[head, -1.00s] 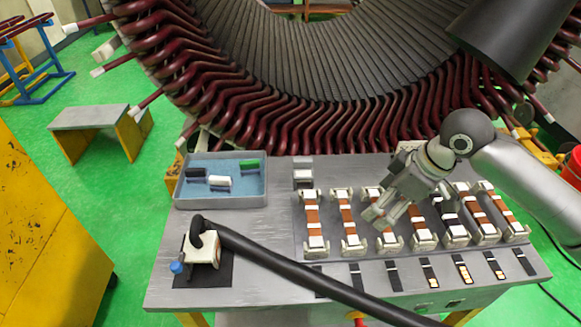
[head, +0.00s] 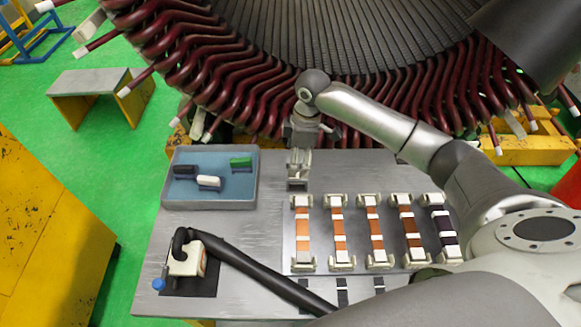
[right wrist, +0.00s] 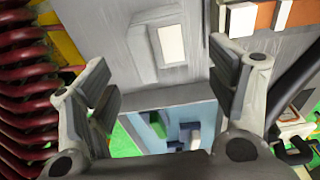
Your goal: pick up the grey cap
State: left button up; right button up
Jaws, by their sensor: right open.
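The blue-lined grey tray (head: 211,207) holds three small caps: a dark one (head: 184,169), a white one (head: 209,181) and a green one (head: 241,162). The dark cap is the nearest to grey, but its exact shade is hard to tell. All three lie apart from my right gripper (head: 299,165). That gripper points down just right of the tray, over a small grey holder with a white block (right wrist: 172,45). In the right wrist view my right gripper (right wrist: 160,68) is open with nothing held, and the tray (right wrist: 150,108) shows below it. My left gripper is not in view.
A row of holders with orange and dark strips (head: 337,232) stands right of the tray. A white clamp block (head: 186,262) with a thick black cable sits at the front left. The big stator with dark red coils (head: 180,60) rises behind the table.

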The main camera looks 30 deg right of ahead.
aim_at(297, 180)
jog(key=shift+a+f, duration=0.2)
jog(key=shift+f, duration=0.8)
jog(key=shift+w+f+p, duration=0.1)
jog(key=shift+f+p, duration=0.2)
jog(key=f+p, duration=0.1)
jog(key=f, duration=0.1)
jog(key=f+p, duration=0.1)
jog(key=f, duration=0.1)
jog(key=shift+s+a+f, duration=0.15)
jog(key=shift+s, duration=0.05)
jog(key=shift+w+f, duration=0.1)
jog(key=shift+f, duration=0.3)
jog(key=c, duration=1.2)
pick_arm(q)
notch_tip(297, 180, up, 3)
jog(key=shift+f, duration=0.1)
pick_arm(e)
jog(key=shift+o, duration=0.2)
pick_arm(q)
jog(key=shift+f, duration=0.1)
pick_arm(e)
jog(key=shift+r, duration=0.2)
